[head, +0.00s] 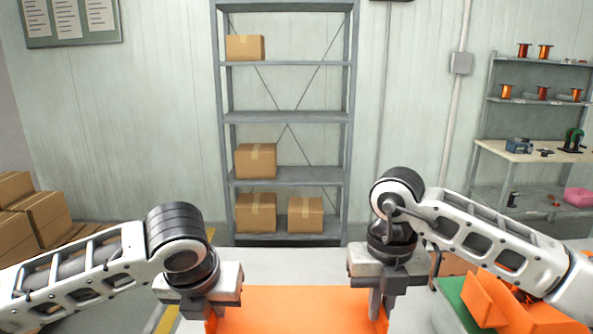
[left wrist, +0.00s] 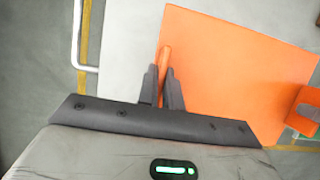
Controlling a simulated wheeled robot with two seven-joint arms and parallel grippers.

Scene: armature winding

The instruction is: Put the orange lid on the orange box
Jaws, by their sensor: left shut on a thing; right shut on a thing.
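A wide flat orange panel, which looks like the orange lid (head: 295,308), lies level between my two grippers at the bottom of the head view. In the left wrist view the orange lid (left wrist: 235,75) fills the upper right, with a raised strip along its left edge. My left gripper (head: 212,315) is shut on that left edge; its fingers (left wrist: 166,90) pinch the strip. My right gripper (head: 380,308) is shut on the right edge. I cannot tell whether an orange box is under the panel.
Angular orange pieces (head: 500,305) sit on a green surface (head: 455,300) at the right, partly behind my right arm. A shelf rack (head: 285,118) with cartons stands at the back. Cartons (head: 40,215) are stacked at the left. A workbench (head: 530,152) stands at the back right.

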